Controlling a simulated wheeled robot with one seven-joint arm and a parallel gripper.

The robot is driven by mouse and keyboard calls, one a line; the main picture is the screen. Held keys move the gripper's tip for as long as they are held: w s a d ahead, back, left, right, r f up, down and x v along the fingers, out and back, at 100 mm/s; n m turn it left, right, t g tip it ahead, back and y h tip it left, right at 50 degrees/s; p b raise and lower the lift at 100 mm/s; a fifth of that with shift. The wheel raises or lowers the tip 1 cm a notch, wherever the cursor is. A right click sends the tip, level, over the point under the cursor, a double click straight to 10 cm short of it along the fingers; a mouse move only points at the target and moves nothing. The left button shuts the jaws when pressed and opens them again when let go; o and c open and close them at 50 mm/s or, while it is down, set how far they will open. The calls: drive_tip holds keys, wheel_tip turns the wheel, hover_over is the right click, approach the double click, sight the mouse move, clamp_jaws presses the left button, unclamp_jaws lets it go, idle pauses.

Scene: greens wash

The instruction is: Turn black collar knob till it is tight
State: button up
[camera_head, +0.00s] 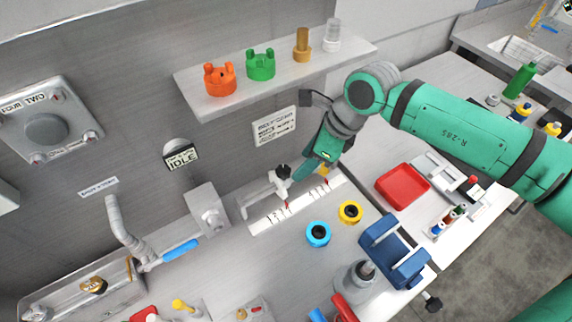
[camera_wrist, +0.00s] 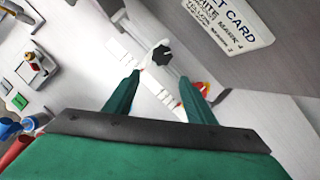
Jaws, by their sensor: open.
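The black collar knob (camera_head: 283,171) sits on a light grey collar on a rail above a white marked strip (camera_head: 265,222). In the wrist view the knob (camera_wrist: 161,55) shows as a small black lobed shape beyond and between my fingertips. My gripper (camera_head: 304,168) is just right of the knob in the head view. In the wrist view my gripper (camera_wrist: 157,88) has its two green fingers spread apart with nothing between their tips. The knob looks apart from the fingers. Whether it is tight cannot be seen.
A shelf (camera_head: 345,48) with orange and green parts is above. A wall card (camera_head: 275,126) is close to my gripper. Blue (camera_head: 318,234) and yellow (camera_head: 349,212) rings, a red tray (camera_head: 403,186) and a blue holder (camera_head: 393,250) stand on the bench nearby.

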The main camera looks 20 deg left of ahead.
sight(283, 169)
drive_tip(key=a+f, duration=0.1)
drive_tip(key=a, duration=0.1)
drive_tip(key=a+f, duration=0.2)
drive_tip(key=shift+a+f, duration=0.2)
drive_tip(key=shift+a, duration=0.15)
drive_tip(key=shift+a+f, duration=0.2)
drive_tip(key=shift+f, duration=0.4)
drive_tip(key=shift+c, duration=0.6)
drive_tip(key=c, duration=0.9)
